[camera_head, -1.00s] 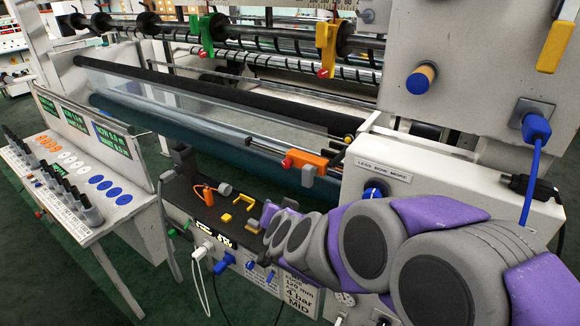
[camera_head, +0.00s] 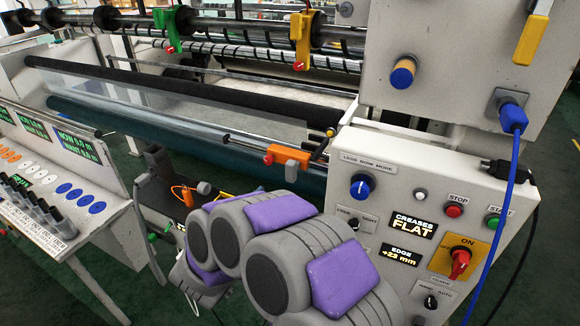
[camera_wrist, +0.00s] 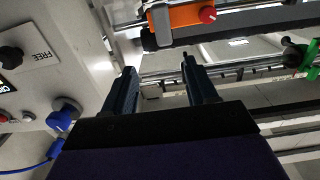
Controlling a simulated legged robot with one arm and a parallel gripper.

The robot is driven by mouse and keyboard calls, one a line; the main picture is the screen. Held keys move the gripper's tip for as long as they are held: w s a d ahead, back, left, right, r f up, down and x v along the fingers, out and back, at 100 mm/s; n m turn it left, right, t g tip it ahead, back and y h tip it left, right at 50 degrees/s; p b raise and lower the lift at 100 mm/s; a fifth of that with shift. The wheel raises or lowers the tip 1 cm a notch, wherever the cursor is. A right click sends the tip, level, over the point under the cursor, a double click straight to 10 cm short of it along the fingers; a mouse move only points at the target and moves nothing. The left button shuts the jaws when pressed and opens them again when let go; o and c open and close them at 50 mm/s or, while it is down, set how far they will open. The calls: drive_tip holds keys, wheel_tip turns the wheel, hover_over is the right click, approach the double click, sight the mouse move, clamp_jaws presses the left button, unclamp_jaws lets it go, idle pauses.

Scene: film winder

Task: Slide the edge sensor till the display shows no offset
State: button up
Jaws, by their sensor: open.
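The edge sensor is an orange block (camera_head: 290,156) with a red knob, on a rail at the right end of the web in the head view. It also shows at the top of the wrist view (camera_wrist: 178,16). The edge display (camera_head: 401,256) on the white panel seems to read +23 mm; its small digits are hard to read. My gripper (camera_wrist: 159,68) is open, with two dark fingers apart and nothing visible between them. In the wrist view the fingertips are below the orange block, with a gap. In the head view my arm hides the gripper.
The white control panel (camera_head: 440,170) stands right of the sensor, with a blue knob (camera_head: 362,187), a red switch (camera_head: 459,263) and a creases display reading FLAT (camera_head: 411,225). A dark bench (camera_head: 150,200) with small tools lies below the rail. A sloped console (camera_head: 60,190) stands left.

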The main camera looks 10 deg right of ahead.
approach(288, 170)
drive_tip(key=x, duration=0.7)
drive_tip(key=b+x, duration=0.1)
drive_tip(key=x, duration=0.3)
drive_tip(key=shift+s+d, duration=0.2)
drive_tip(key=shift+d, duration=0.1)
drive_tip(key=shift+w, duration=0.35)
drive_tip(key=shift+a, duration=0.3)
drive_tip(key=shift+d+r, duration=0.1)
drive_tip(key=shift+d, duration=0.25)
drive_tip(key=c, duration=0.6)
drive_tip(key=shift+a, duration=0.1)
clamp_jaws()
